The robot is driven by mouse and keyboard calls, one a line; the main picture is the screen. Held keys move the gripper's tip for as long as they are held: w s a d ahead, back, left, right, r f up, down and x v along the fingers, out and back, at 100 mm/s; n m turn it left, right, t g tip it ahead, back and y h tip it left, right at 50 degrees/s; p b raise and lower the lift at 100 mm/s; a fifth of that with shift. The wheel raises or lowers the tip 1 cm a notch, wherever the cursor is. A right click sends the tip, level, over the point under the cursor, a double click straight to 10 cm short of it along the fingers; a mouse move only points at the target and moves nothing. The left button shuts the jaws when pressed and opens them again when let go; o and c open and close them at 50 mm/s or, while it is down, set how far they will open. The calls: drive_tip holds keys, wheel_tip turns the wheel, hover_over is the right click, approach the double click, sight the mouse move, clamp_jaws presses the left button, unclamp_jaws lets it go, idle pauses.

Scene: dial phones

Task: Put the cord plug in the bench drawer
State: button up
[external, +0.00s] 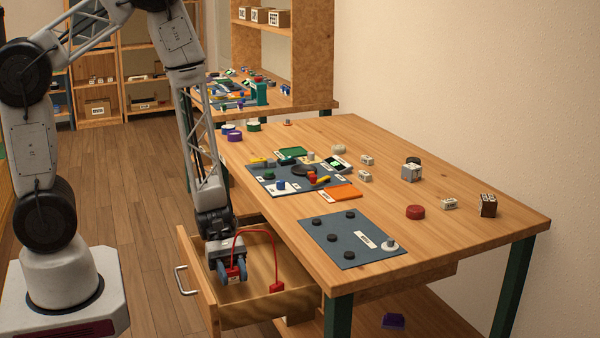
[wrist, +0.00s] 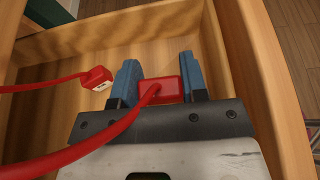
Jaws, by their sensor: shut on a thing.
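The bench drawer (external: 207,296) is pulled open at the left front of the bench, with bare wood inside. My gripper (external: 232,275) is down inside the drawer opening. In the wrist view my gripper (wrist: 158,88) has its blue fingers on both sides of a red plug (wrist: 160,90), shut on it. A red cord (external: 236,250) runs from this plug in an arc to a second red plug (external: 276,287) toward the drawer's right side. That second plug (wrist: 97,77) shows a pale end face in the wrist view. Whether the held plug touches the drawer floor is unclear.
The drawer's metal handle (external: 182,281) faces left. The bench top above holds a dark mat with parts (external: 265,188), a mat with black discs (external: 350,262), a red disc (external: 415,212) and small boxes.

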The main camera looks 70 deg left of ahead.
sight(234, 283)
drive_tip(key=shift+f, duration=2.05)
drive_tip(key=shift+f, duration=0.15)
drive_tip(key=o, duration=0.9)
drive_tip(key=shift+a+r, duration=0.1)
drive_tip(key=shift+r, duration=0.1)
drive_tip(key=shift+v, duration=5.85)
